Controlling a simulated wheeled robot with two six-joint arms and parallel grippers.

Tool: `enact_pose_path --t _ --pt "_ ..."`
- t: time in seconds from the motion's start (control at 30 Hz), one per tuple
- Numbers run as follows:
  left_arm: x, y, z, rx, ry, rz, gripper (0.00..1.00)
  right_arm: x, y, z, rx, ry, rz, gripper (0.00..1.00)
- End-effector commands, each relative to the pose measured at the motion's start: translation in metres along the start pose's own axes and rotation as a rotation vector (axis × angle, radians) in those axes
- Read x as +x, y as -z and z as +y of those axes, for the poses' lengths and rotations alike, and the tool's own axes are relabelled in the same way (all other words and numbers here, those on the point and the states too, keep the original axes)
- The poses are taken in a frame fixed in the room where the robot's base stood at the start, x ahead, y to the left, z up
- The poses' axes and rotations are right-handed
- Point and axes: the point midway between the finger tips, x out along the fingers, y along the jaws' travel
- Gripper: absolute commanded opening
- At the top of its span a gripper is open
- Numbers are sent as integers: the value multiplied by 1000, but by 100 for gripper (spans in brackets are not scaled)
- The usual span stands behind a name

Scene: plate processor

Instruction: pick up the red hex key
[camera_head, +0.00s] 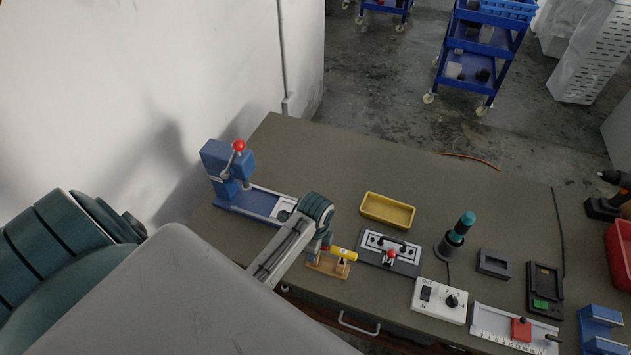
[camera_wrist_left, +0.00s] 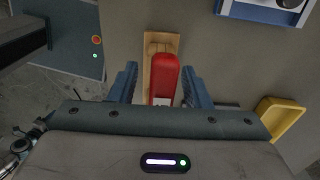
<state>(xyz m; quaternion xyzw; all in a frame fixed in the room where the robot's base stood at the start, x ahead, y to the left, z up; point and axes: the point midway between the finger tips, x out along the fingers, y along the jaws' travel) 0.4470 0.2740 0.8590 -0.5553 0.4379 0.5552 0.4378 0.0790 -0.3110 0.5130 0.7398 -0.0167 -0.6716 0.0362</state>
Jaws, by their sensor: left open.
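The red hex key (camera_wrist_left: 165,78) shows in the left wrist view as a red handle with a pale label at its lower end. It lies over a wooden holder (camera_wrist_left: 150,62). My left gripper (camera_wrist_left: 158,84) is open, with one blue finger on each side of the red handle and gaps visible on both sides. In the head view my left gripper (camera_head: 326,240) is low over the wooden holder (camera_head: 327,266), and no red handle is distinguishable there. A yellow-handled piece (camera_head: 343,253) shows beside the gripper. My right gripper is not in view.
A yellow tray (camera_head: 387,210) and a grey fixture with a red knob (camera_head: 391,254) stand right of the gripper. A blue press (camera_head: 229,172) stands behind it to the left. A white switch box (camera_head: 439,300) and a teal-handled tool (camera_head: 456,236) are farther right.

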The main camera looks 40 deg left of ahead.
Motion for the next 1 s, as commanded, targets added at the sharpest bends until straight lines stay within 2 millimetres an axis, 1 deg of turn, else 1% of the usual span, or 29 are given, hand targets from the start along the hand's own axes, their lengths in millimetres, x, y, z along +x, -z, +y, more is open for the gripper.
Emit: enact_pose_path --t 0.07,0.1,0.17,0.2,0.27,0.3,0.57,0.67,0.77,1.0 --pt "0 0 0 0 0 0 44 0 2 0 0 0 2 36" --pt "0 0 0 0 0 0 40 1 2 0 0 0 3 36" --pt "0 0 0 0 0 0 28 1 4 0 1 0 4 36" --pt "0 0 0 0 0 0 20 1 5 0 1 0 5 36" --pt "0 0 0 0 0 0 8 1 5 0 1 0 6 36" --pt "0 0 0 0 0 0 0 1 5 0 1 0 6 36" --pt "-1 0 0 0 1 0 0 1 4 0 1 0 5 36" --pt "-5 0 -1 0 3 0 0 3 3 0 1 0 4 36" --pt "-17 0 -2 0 7 0 0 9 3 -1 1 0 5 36" --pt "-65 0 -2 0 6 1 0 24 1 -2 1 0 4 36"
